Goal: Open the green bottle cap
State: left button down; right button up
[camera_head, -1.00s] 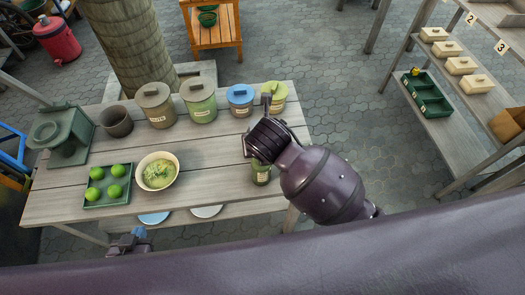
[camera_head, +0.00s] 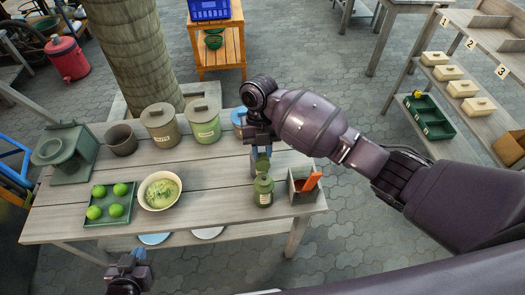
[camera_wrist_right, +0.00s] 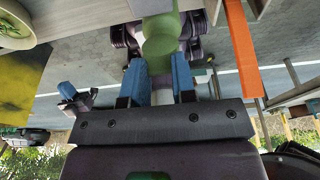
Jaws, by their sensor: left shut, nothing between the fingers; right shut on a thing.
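The green bottle (camera_head: 264,197) stands upright near the front edge of the table, right of centre, with a pale label. My right gripper (camera_head: 266,162) is at the bottle's top, just behind it in the head view. Its blue fingers are shut on a small green piece (camera_head: 262,165), which looks like the bottle cap. In the right wrist view this green piece (camera_wrist_right: 160,42) shows between the fingers. I cannot tell whether it is apart from the bottle neck. My left gripper (camera_head: 131,263) is shut and empty, in front of the table and below its edge.
A grey box (camera_head: 301,196) with an orange handle (camera_head: 312,182) stands close to the bottle's right. A bowl (camera_head: 159,203) and a green tray (camera_head: 106,218) of limes are to the left. Several canisters (camera_head: 160,125) line the back. The tabletop between bowl and bottle is clear.

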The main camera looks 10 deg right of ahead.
jog(key=shift+f+g, duration=0.35)
jog(key=shift+g, duration=0.05)
jog(key=o, duration=0.9)
jog(key=shift+w, duration=0.1)
jog(key=shift+o, duration=0.2)
jog(key=shift+r, duration=0.1)
jog(key=shift+w+r, duration=0.1)
jog(key=v, duration=1)
jog(key=shift+r+b, duration=0.3)
jog(key=shift+b, duration=0.1)
